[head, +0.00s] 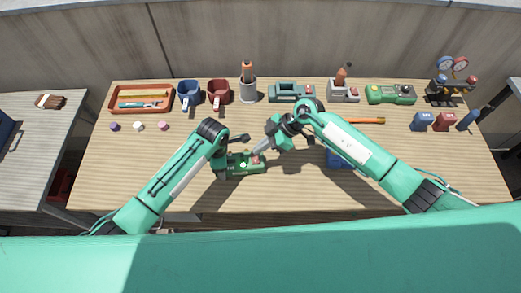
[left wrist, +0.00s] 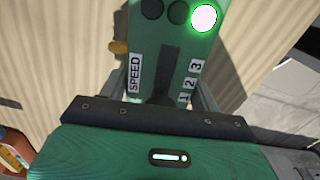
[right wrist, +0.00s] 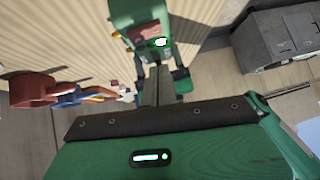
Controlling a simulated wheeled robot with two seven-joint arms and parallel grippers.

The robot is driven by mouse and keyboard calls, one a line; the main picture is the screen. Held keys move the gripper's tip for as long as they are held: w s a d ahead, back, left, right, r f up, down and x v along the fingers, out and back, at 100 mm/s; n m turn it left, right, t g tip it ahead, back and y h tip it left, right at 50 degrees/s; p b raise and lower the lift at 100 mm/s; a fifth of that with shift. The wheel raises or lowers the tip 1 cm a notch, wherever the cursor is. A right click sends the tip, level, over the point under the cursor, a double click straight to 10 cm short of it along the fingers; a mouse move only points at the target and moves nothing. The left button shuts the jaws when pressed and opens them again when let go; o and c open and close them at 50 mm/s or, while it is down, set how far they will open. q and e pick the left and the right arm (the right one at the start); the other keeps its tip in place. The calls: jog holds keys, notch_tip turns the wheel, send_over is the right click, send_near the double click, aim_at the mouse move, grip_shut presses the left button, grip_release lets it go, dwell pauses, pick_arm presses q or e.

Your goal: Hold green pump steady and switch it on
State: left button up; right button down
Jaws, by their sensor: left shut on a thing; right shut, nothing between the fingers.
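The green pump (head: 247,167) lies on the wooden workbench (head: 300,187) near its front middle. My left gripper (head: 229,163) is shut on the pump's left part. In the left wrist view the pump's face (left wrist: 165,50) shows a SPEED label, the numbers 1 2 3 and a brightly glowing green light (left wrist: 204,18) beside dark round spots. My right gripper (head: 258,152) is shut and empty, its tip close to the pump's right part. In the right wrist view the pump (right wrist: 150,40) shows a red part and the lit light past my fingers; I cannot tell whether they touch it.
Along the back stand an orange tray (head: 112,101), a blue mug (head: 188,94), a red mug (head: 218,95), a grey holder (head: 248,92) and another green device (head: 391,94). A blue object (head: 336,160) lies under my right arm. The bench's front left is clear.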

jog(key=s+v, duration=0.1)
jog(key=v, duration=0.9)
jog(key=shift+s, duration=0.4)
jog(key=shift+d, duration=0.1)
pick_arm(q)
jog(key=o, duration=1.7)
jog(key=shift+o, duration=0.2)
notch_tip(320, 180, up, 9)
jog(key=p, duration=1.1)
jog(key=shift+r+p, duration=0.1)
jog(key=shift+p, duration=0.3)
pick_arm(e)
notch_tip(320, 180, up, 12)
jog(key=shift+f, duration=0.15)
